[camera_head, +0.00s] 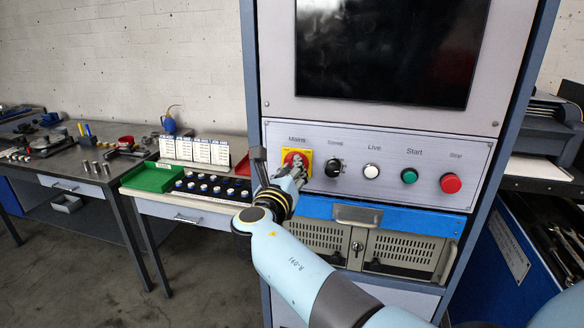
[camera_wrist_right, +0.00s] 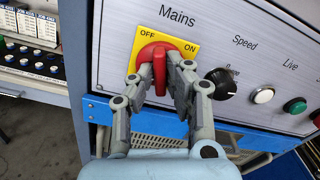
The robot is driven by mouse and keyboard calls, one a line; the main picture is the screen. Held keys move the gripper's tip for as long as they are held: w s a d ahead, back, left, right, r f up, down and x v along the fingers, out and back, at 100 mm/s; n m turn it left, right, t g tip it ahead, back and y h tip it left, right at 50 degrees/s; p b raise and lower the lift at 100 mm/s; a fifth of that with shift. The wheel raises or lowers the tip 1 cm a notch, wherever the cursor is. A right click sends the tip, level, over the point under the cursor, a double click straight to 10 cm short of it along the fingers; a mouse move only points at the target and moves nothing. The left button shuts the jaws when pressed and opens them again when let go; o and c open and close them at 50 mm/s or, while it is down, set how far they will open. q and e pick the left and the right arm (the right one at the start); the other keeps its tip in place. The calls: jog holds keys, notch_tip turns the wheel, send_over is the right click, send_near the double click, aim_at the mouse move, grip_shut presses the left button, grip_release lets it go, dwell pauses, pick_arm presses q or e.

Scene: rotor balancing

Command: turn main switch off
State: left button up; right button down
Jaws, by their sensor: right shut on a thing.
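The main switch (camera_head: 294,157) is a red rotary knob on a yellow plate under the label Mains, at the left of the control panel. In the right wrist view the red knob (camera_wrist_right: 157,64) sits on the yellow plate (camera_wrist_right: 181,47) marked OFF at left and ON at right. The knob's grip bar stands about upright. My right gripper (camera_wrist_right: 160,75) is shut on the knob, one finger on each side of the bar. In the head view my right gripper (camera_head: 289,174) partly hides the knob. My left gripper is not in view.
The panel also carries a black Speed knob (camera_head: 333,168), a white Live button (camera_head: 371,171), a green Start button (camera_head: 409,176) and a red Stop button (camera_head: 450,183). A dark screen (camera_head: 385,50) is above. A blue ledge with a handle (camera_head: 357,215) lies below. A workbench stands left.

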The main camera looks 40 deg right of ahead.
jog(key=n, duration=0.4)
jog(key=shift+n, duration=0.4)
dwell(0.4)
jog(key=c, duration=1.4)
grip_release()
jog(key=shift+a, duration=0.1)
jog(key=shift+o, duration=0.3)
notch_tip(320, 180, up, 10)
jog(key=shift+f, duration=0.1)
